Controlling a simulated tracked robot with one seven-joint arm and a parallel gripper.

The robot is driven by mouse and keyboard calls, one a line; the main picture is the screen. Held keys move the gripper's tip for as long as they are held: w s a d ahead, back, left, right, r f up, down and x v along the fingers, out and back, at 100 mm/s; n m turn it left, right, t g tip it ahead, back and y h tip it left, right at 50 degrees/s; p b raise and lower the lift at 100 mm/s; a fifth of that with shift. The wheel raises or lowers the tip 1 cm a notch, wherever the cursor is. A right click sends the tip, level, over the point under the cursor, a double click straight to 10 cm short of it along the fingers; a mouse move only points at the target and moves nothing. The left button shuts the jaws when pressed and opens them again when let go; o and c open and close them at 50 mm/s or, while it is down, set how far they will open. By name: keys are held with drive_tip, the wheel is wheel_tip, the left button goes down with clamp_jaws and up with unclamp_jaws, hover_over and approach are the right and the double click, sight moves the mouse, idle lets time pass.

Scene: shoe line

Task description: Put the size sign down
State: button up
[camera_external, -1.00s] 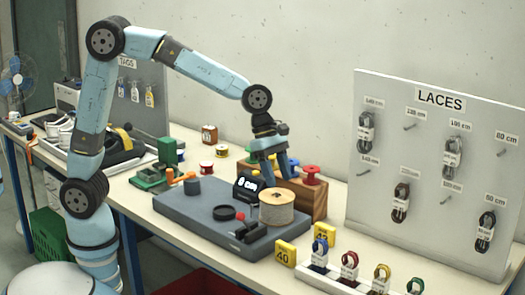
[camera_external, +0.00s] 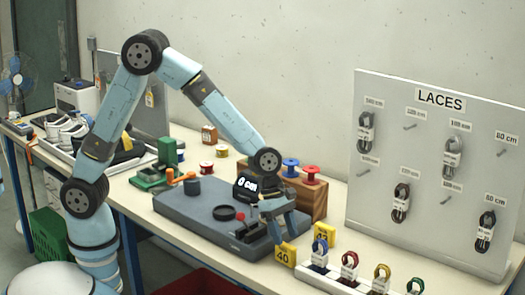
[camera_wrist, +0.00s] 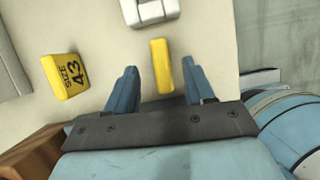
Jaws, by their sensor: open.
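A yellow size sign marked 40 (camera_external: 286,254) stands on the table near its front edge, right of the grey work board. My gripper (camera_external: 284,232) is low at this sign, pointing down, with its fingers open. In the wrist view the yellow sign (camera_wrist: 162,67) shows edge-on between the two spread blue fingers (camera_wrist: 160,84), with a gap on both sides. A second yellow size sign (camera_external: 325,236) stands behind and to the right; in the wrist view it reads SIZE 43 (camera_wrist: 64,76).
The grey work board (camera_external: 190,213) carries a display and a dark round cup. A wooden block (camera_external: 318,200) with red and blue spools stands behind. Coloured lace bundles (camera_external: 349,266) stand in a row at right, before the LACES panel (camera_external: 430,150). My gripper hides the beige spool.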

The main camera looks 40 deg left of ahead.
sight(286, 244)
drive_tip(key=shift+a+x, duration=0.15)
drive_tip(key=shift+x, duration=1.35)
drive_tip(key=shift+a+x, duration=0.15)
drive_tip(key=shift+x, duration=1.35)
drive_tip(key=shift+f, duration=0.1)
clamp_jaws()
